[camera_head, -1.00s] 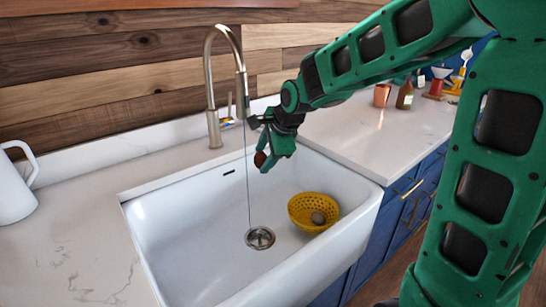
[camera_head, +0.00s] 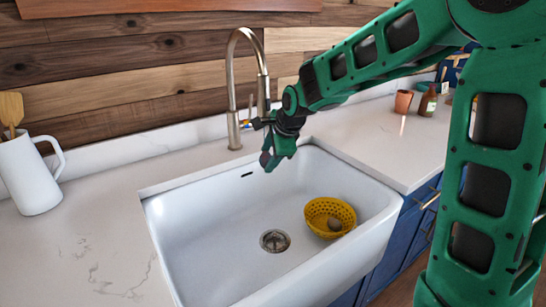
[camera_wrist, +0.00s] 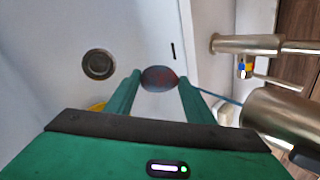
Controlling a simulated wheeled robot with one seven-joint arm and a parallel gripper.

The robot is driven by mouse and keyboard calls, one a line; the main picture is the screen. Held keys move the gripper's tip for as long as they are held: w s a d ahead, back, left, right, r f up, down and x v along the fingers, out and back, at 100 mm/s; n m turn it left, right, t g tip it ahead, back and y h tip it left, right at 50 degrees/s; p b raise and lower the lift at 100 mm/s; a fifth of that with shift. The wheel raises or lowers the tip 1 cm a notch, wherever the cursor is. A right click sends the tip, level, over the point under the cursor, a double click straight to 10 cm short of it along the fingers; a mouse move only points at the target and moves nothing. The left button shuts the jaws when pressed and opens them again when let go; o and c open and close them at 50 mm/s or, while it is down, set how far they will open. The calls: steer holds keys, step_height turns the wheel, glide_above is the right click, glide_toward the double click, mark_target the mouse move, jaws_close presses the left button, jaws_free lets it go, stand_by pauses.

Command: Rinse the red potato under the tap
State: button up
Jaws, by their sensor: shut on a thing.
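My gripper (camera_head: 270,158) hangs over the back of the white sink (camera_head: 225,215), just below the spout of the metal tap (camera_head: 236,95). In the wrist view, its two green fingers (camera_wrist: 158,88) are shut on the red potato (camera_wrist: 160,77), a dark reddish lump at their tips. The potato is hidden in the head view. The tap's metal parts fill the right of the wrist view (camera_wrist: 285,118). A thin bluish streak, perhaps water, runs there between the right finger and the tap. No stream shows below my gripper in the head view.
A yellow colander (camera_head: 312,211) with a brownish round thing (camera_head: 335,224) in it stands in the sink, right of the drain (camera_head: 275,241). A white jug (camera_head: 30,180) stands on the left counter. A copper cup (camera_head: 403,101) and brown bottle (camera_head: 428,103) stand back right.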

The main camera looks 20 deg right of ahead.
steer(key=shift+d, duration=0.15)
stand_by(0.3)
steer(key=shift+w+d, duration=0.3)
steer(key=shift+d, duration=0.05)
steer(key=shift+a, duration=0.1)
steer(key=shift+s+a, duration=0.3)
steer(key=shift+a, duration=0.1)
steer(key=shift+w+d, duration=0.1)
steer(key=shift+d, duration=0.05)
stand_by(0.4)
steer(key=shift+w+d, duration=0.2)
steer(key=shift+d, duration=0.2)
steer(key=s+d, duration=0.4)
steer(key=s, duration=0.2)
steer(key=shift+s, duration=0.4)
stand_by(0.4)
steer(key=shift+d, duration=0.1)
stand_by(1.0)
